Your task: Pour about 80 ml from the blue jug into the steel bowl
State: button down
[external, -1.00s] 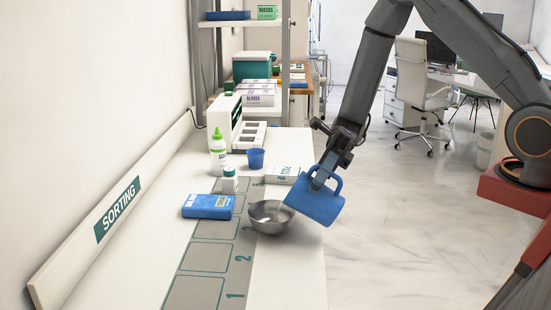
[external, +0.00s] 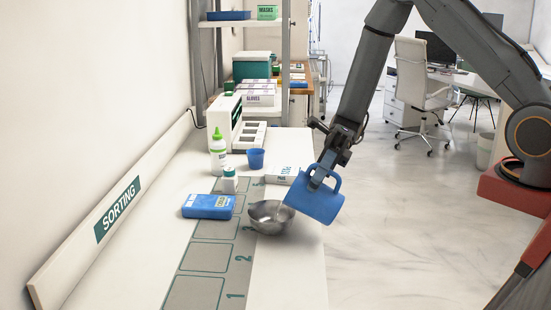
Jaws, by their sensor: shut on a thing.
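The blue jug (external: 314,203) is tilted far over to the left, its mouth low and close above the right rim of the steel bowl (external: 268,223). A thin pale streak shows between the jug's lip and the bowl and looks like a stream of liquid. My gripper (external: 321,177) is shut on the jug at its upper side, near the handle. The bowl stands upright on the counter at the edge of the grey numbered strip. How much liquid is in the bowl or the jug cannot be told.
A blue box (external: 208,206) lies left of the bowl, with a small white bottle (external: 230,181) behind it. A blue cup (external: 256,159), a white box (external: 284,175) and a green-capped bottle (external: 217,157) stand further back. The front counter (external: 290,275) is clear.

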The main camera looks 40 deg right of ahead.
aim_at(343, 199)
jog(key=s+f+n, duration=0.1)
jog(key=s+d+f+n+b, duration=0.1)
jog(key=f+n, duration=0.1)
jog(key=shift+s+d+f+t+y, duration=0.1)
jog(key=shift+d+t+y, duration=0.05)
jog(key=shift+t+y, duration=0.25)
jog(key=shift+s+d+f+n, duration=0.15)
jog(key=shift+s+d+n, duration=0.1)
jog(key=shift+s+n, duration=0.4)
jog(key=shift+w, duration=0.1)
dwell(1.4)
jog(key=shift+d+n, duration=0.1)
jog(key=shift+n, duration=0.15)
jog(key=shift+s+d+f+n, duration=0.25)
jog(key=shift+s+n, duration=0.1)
jog(key=shift+s, duration=0.1)
jog(key=shift+s+d+f+n, duration=0.2)
jog(key=shift+s+n, duration=0.15)
jog(key=shift+s, duration=0.1)
jog(key=s+d+f+n+y+b, duration=0.1)
jog(key=s+d+f+n+b, duration=0.1)
jog(key=s+f+n+b, duration=0.2)
jog(key=shift+d+f+n+y, duration=0.2)
jog(key=shift+n+y, duration=0.2)
jog(key=shift+n, duration=0.5)
